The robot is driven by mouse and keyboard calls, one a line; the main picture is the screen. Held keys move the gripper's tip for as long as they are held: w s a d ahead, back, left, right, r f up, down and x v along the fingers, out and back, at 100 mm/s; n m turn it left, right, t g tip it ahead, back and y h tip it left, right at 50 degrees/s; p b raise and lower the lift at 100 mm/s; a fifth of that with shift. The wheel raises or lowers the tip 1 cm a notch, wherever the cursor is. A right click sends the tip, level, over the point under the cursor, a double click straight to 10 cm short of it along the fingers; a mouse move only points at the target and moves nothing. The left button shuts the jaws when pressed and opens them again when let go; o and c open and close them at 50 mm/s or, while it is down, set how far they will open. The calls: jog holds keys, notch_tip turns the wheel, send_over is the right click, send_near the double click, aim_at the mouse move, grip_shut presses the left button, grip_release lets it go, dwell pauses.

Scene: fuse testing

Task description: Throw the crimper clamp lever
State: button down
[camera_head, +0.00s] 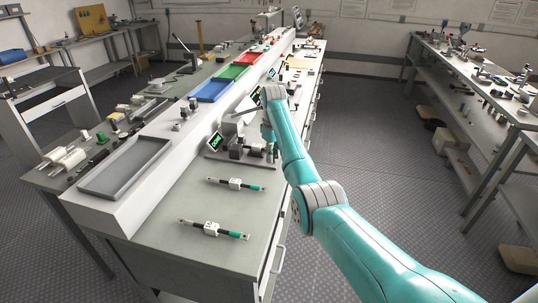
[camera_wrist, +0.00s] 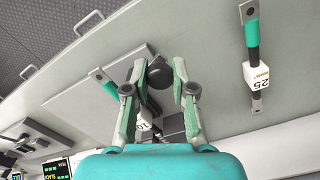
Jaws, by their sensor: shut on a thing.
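The crimper (camera_head: 250,150) stands on the workbench beside my arm, with a lit green display (camera_head: 216,142) at its left. My gripper (camera_wrist: 160,66) is shut on a dark round knob (camera_wrist: 159,75), which looks like the end of the clamp lever. The lever's shaft is mostly hidden by the fingers and gripper body. A white labelled fuse body (camera_wrist: 144,125) shows partly behind the left finger, by the crimper. In the head view my gripper (camera_head: 268,134) is mostly hidden by my arm.
Two fuses with green ends, one nearer the crimper (camera_head: 236,184) and one nearer the front (camera_head: 213,230), lie on the bench. A grey tray (camera_head: 88,188) sits on the raised ledge, with blue (camera_head: 212,90), green (camera_head: 232,71) and red (camera_head: 247,58) trays farther back.

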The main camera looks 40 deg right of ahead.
jog(key=d+n, duration=0.1)
jog(key=n, duration=0.1)
jog(key=d+n, duration=0.1)
jog(key=n, duration=0.1)
jog(key=shift+s+n, duration=0.3)
jog(key=shift+s, duration=0.1)
jog(key=shift+d+n, duration=0.5)
jog(key=shift+n, duration=0.55)
jog(key=shift+d+n, duration=0.5)
jog(key=shift+n, duration=0.55)
jog(key=c, duration=0.9)
grip_release()
jog(key=shift+c, duration=0.2)
notch_tip(320, 180, up, 12)
jog(key=shift+d, duration=0.1)
